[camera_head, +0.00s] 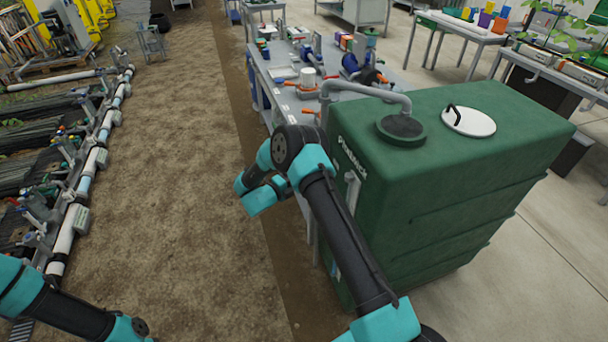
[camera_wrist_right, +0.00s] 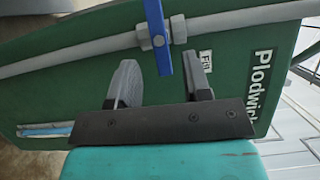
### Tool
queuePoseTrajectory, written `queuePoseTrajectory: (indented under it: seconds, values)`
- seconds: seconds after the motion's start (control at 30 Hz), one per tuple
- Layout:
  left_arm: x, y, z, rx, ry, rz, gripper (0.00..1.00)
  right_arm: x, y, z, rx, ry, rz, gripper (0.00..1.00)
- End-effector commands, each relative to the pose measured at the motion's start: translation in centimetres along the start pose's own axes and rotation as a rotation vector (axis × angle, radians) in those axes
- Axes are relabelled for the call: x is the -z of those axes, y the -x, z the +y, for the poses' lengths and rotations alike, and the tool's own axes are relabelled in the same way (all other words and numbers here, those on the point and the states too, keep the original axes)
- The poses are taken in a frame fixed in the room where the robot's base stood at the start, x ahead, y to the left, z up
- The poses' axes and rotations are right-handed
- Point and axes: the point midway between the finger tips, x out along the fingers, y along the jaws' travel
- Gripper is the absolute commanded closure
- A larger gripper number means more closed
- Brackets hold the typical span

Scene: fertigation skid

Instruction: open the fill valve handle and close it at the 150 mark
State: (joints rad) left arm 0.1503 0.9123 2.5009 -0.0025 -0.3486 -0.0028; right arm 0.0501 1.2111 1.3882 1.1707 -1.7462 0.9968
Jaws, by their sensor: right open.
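The fill valve handle (camera_wrist_right: 155,30) is a blue lever on a grey pipe fitting, seen in the right wrist view. Its lower end reaches between the fingers of my right gripper (camera_wrist_right: 160,62). The gripper is open, with a gap on each side of the lever. A small white label, apparently "Fill", is beside the valve on the green tank (camera_head: 455,165). In the head view my right arm is in front of the tank's left side, and the handle and right gripper are hidden. A bluish gauge strip (camera_wrist_right: 47,131) shows low on the tank; its marks are unreadable. My left gripper is out of frame.
A grey pipe (camera_wrist_right: 90,55) runs across the tank face. The tank top has a white lid (camera_head: 469,122) and a curved inlet pipe (camera_head: 365,87). A cluttered workbench (camera_head: 262,68) stands behind the tank. Bare soil left of the tank is clear.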

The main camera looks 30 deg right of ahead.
Motion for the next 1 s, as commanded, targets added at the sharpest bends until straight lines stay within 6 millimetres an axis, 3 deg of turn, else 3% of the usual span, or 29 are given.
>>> queuePoseTrajectory:
  seconds: [0.5, 0.7, 1.0]
  values:
    - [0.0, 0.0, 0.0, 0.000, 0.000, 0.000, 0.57, 0.0, 9.8, 0.1, 0.000, 0.000, -0.003, 0.55]
    - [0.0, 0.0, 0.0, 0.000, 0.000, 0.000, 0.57, 0.0, 11.5, 0.0, 0.000, 0.000, -0.001, 0.55]
    - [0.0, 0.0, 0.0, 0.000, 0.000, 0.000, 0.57, 0.0, 11.6, 0.0, 0.000, 0.000, 0.000, 0.55]
